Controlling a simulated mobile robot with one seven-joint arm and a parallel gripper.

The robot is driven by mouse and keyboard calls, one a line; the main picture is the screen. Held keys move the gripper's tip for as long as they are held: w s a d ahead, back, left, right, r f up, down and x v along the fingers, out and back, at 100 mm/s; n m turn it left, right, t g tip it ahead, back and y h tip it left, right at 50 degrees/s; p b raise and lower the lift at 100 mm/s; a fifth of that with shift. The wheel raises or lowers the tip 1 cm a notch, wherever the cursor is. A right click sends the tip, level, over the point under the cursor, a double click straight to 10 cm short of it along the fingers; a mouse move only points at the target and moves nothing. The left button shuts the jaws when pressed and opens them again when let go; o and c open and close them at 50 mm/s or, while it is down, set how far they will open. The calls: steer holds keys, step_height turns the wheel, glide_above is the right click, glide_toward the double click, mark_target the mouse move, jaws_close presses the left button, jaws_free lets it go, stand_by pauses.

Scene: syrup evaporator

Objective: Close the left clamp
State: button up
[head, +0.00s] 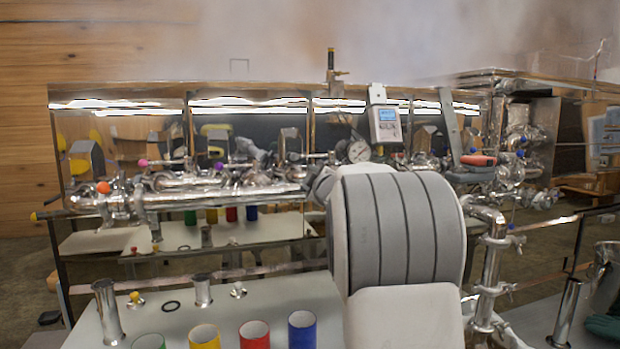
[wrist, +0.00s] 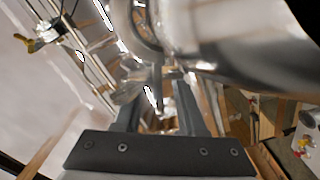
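In the wrist view my gripper (wrist: 160,108) points away from the camera, with its two dark fingers apart. A shiny metal fitting (wrist: 129,91), which looks like part of a clamp, lies at the fingertips. A thin metal piece shows in the gap between the fingers; I cannot tell whether either finger touches it. A large steel pipe (wrist: 235,45) fills the upper right, close above the fingers. In the head view my arm hides the gripper and the pipe joint behind it. I cannot tell for certain which fitting is the left clamp.
The steel pipework (head: 220,196) runs across the evaporator's front, with a pressure gauge (head: 359,151) and a digital meter (head: 385,123) above. Green, yellow (head: 205,337), red (head: 254,335) and blue (head: 302,328) cups stand on the white shelf (head: 280,298) below. A vertical pipe (head: 489,270) stands right of my arm.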

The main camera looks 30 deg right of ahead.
steer(key=shift+s, duration=0.15)
steer(key=v, duration=1.7)
steer(key=shift+s, duration=0.1)
